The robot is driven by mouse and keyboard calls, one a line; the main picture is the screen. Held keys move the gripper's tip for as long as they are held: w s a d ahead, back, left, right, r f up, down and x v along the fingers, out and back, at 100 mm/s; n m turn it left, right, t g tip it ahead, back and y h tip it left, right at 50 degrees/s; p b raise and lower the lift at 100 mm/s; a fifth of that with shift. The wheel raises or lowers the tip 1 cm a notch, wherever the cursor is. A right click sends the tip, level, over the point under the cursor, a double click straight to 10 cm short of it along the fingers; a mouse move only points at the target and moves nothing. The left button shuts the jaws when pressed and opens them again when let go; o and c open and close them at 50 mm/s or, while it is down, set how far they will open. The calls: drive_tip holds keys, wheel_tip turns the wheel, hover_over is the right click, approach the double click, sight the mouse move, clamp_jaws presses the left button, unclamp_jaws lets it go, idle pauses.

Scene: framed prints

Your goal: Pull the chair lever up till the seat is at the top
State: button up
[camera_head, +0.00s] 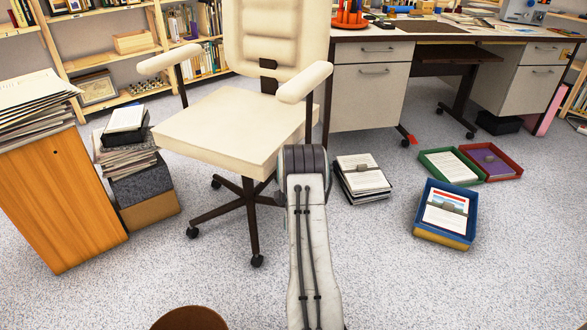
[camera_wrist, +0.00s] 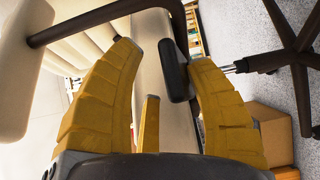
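The cream office chair (camera_head: 225,125) stands left of centre in the head view, on a dark star base with castors. In the wrist view the picture is turned sideways, with the seat (camera_wrist: 170,120) behind the fingers and the column to the right. The chair lever (camera_wrist: 174,70) is a black paddle on a thin metal rod. My gripper (camera_wrist: 165,53) is open, its yellow fingers spread. The paddle shows between them, close beside the right finger; I cannot tell if they touch. In the head view my arm hides the gripper and lever.
A wooden cabinet (camera_head: 62,205) with papers stands left, beside a stacked box (camera_head: 148,205). A pile of papers (camera_head: 362,180) lies right of my arm. A blue tray (camera_head: 423,212) and a desk (camera_head: 370,95) are farther right. Open carpet lies in front.

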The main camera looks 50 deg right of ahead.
drive_tip(key=v, duration=1.2)
drive_tip(key=shift+s, duration=0.1)
idle(0.7)
